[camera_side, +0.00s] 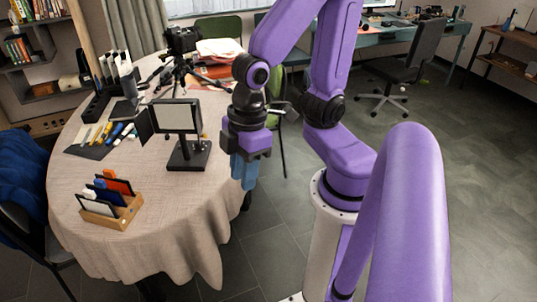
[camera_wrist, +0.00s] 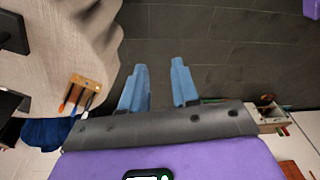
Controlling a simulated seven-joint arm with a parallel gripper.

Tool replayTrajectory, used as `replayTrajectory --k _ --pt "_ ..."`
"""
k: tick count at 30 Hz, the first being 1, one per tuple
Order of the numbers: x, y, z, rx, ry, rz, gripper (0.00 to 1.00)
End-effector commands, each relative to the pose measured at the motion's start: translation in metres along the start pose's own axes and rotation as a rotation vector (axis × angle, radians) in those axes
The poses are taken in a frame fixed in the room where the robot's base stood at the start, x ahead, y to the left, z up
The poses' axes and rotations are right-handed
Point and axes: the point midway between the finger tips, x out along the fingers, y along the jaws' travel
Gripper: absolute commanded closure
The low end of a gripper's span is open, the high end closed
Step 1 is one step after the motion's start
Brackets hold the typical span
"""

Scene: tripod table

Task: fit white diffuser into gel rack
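The gel rack (camera_side: 124,219) is a small wooden box near the front left of the round table. It holds upright, dark-framed panels with coloured tabs: an orange one (camera_side: 118,187), a blue one (camera_side: 108,196) and a white one (camera_side: 97,208), which looks like the white diffuser. Whether the white one is fully seated cannot be told. The rack (camera_wrist: 88,83) also shows at the left of the wrist view, with its tabs pointing down. My gripper (camera_side: 243,180) hangs beyond the table's right edge, well apart from the rack. Its blue fingers (camera_wrist: 158,90) are open and empty.
A lamp with a pale square panel (camera_side: 178,116) stands on a black base between my gripper and the rack. Pens lie on a dark mat (camera_side: 95,145); a camera on a tripod (camera_side: 182,50) stands behind. Bare tablecloth (camera_side: 165,225) lies right of the rack.

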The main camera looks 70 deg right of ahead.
Motion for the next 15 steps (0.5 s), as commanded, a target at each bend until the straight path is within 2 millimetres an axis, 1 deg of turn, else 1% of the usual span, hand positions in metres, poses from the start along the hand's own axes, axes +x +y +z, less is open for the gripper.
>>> replayTrajectory --k 1,3,6,9,15 --pt "-0.008 -0.003 0.015 -0.029 -0.027 0.005 0.70" --pt "-0.016 -0.005 0.033 -0.060 -0.070 0.013 0.70" --pt "-0.022 -0.006 0.048 -0.085 -0.109 0.021 0.70" --pt "-0.025 -0.007 0.054 -0.095 -0.125 0.025 0.70" --pt "-0.024 -0.007 0.054 -0.095 -0.128 0.025 0.70"
